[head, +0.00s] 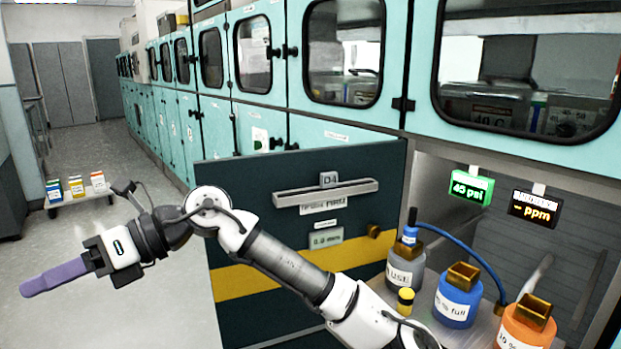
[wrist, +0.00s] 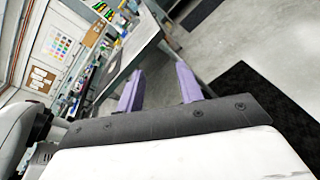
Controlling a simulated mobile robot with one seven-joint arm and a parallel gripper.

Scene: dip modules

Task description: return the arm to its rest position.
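My arm (head: 285,268) stretches from the lower right across the head view to the left, in front of a dark green drawer front. My gripper (head: 38,284) is at the far left of the head view, its purple fingers pointing left over the open floor. In the wrist view my gripper (wrist: 158,78) shows two purple fingers set apart with nothing between them. It is open and empty, and touches nothing that I can see.
The drawer front (head: 350,216) labelled D4 stands out behind my arm. Grey, blue (head: 458,297) and orange (head: 524,325) bottles stand at the lower right, near my arm's base. A low cart (head: 78,199) with small boxes is at left.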

